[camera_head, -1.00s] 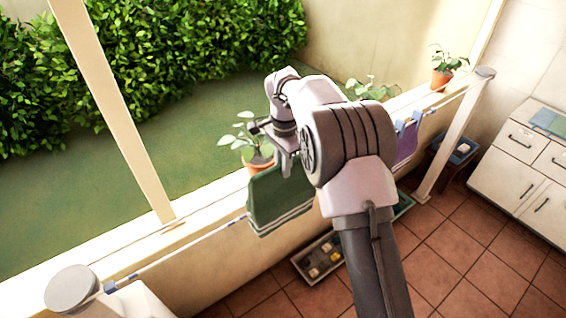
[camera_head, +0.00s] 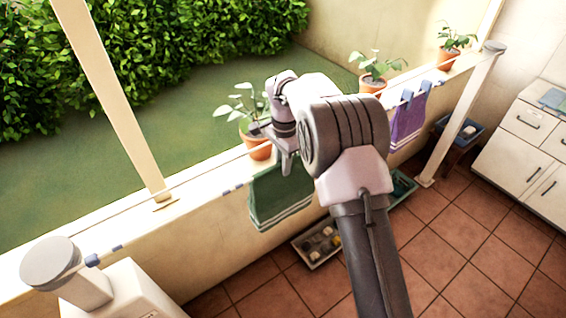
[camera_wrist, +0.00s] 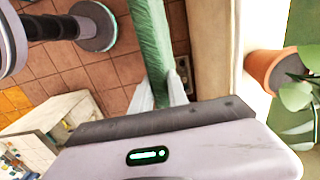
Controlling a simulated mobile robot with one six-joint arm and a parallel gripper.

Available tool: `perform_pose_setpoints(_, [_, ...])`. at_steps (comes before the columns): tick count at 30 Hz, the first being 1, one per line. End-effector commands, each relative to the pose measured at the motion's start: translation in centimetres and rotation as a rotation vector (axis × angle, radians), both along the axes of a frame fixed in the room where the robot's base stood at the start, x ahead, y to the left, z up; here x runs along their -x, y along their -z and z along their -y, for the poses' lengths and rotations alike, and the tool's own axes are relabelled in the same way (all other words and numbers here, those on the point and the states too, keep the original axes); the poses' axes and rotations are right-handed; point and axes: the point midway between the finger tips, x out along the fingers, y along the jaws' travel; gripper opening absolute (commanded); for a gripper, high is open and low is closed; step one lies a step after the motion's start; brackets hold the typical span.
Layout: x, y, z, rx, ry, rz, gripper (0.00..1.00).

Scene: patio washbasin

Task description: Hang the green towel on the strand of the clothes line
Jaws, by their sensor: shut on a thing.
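My gripper (camera_head: 288,165) is shut on the green towel (camera_head: 281,200), which hangs down below it with pale stripes near its lower edge. In the wrist view the towel (camera_wrist: 152,45) is a narrow, edge-on green strip between the pale fingertips (camera_wrist: 161,94). The clothes line (camera_head: 170,220) runs from the round-topped post (camera_head: 70,278) at near left to the post (camera_head: 465,110) at right. In the head view the towel's upper left edge is close to the strand. I cannot tell whether they touch; my arm hides part of the line.
Blue pegs (camera_head: 232,189) sit on the line, and a purple towel (camera_head: 408,122) hangs farther right. Potted plants (camera_head: 256,140) stand on the ledge behind. A tray (camera_head: 318,245) lies on the tiled floor below. A white cabinet (camera_head: 520,160) is at right.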

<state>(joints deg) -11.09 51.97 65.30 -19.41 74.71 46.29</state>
Motion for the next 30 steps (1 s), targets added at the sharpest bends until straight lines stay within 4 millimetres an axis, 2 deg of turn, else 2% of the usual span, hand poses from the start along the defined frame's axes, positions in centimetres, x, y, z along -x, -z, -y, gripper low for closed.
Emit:
perform_pose_setpoints(6, [0.0,-0.1,0.0,-0.001,0.000,0.001,0.00])
perform_pose_setpoints(7, [0.0,-0.1,0.0,-0.001,0.000,0.001,0.26])
perform_pose_setpoints(10, [0.0,-0.1,0.0,-0.001,0.000,0.001,0.45])
perform_pose_setpoints(20, [0.0,-0.3,0.0,0.000,0.000,0.000,0.45])
perform_pose_setpoints(23, [0.0,-1.5,0.0,0.000,0.000,0.001,0.45])
perform_pose_setpoints(30, [0.0,-5.7,0.0,0.000,0.001,0.001,0.45])
